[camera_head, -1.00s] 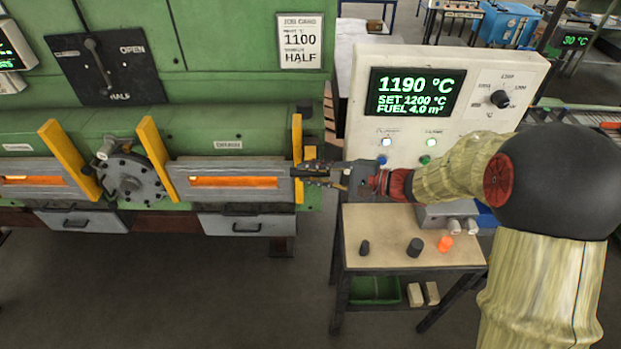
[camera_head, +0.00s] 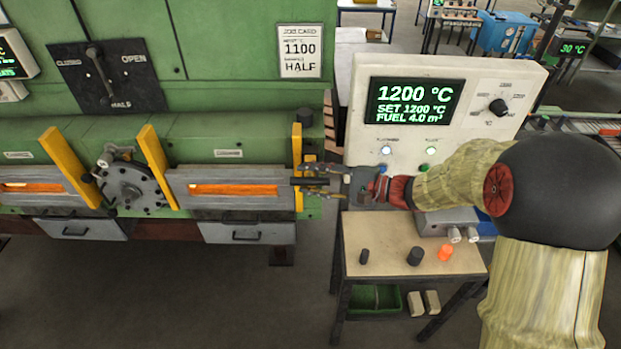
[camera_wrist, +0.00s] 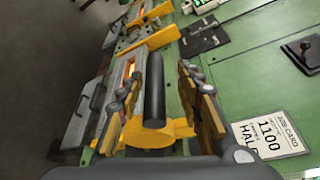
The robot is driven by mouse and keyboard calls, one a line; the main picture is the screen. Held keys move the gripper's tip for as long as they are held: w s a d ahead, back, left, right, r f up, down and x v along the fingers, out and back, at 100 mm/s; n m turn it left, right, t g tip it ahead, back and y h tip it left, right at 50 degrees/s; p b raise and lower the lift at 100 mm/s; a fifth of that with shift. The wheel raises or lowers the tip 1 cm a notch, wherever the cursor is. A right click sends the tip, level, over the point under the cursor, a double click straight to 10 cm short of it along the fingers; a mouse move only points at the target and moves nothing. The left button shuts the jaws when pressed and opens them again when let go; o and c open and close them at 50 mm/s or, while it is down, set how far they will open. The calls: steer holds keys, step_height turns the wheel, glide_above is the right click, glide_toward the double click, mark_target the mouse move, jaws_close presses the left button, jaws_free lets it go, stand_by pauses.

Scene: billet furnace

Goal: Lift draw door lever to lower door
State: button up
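The draw door (camera_head: 240,206) is a grey slab at the right end of the green furnace, with a glowing orange slit. A dark rod-shaped lever handle (camera_head: 308,181) sticks out to the right beside its yellow post. My gripper (camera_head: 318,181) is at this handle, one finger above it and one below. In the wrist view the black handle (camera_wrist: 154,88) lies between the spread fingers of my gripper (camera_wrist: 158,105), with gaps visible on both sides. The fingers look open around it, not clamped. A yellow part (camera_wrist: 150,133) is at its near end. The lever's pivot is hidden.
The control panel (camera_head: 360,135) reads 1200 °C and stands right behind my gripper. A small table (camera_head: 385,262) with dark and glowing orange pieces is below my arm.

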steer(key=v, duration=1.2)
stand_by(0.3)
steer(key=s+d+f+n+g+h+b, duration=0.25)
steer(key=s+f+g+h, duration=0.35)
steer(key=s+f, duration=0.8)
steer(key=s+d+r+n+t+h+b, duration=0.2)
steer(key=s+n+t+h+b, duration=0.3)
steer(key=b, duration=0.8)
steer(key=s+d+n+h, duration=0.1)
steer(key=s+n+h, duration=0.1)
steer(key=s+h, duration=0.1)
steer(key=shift+s+d+t+h, duration=0.3)
steer(key=shift+s+d+h, duration=0.1)
steer(key=shift+s, duration=0.3)
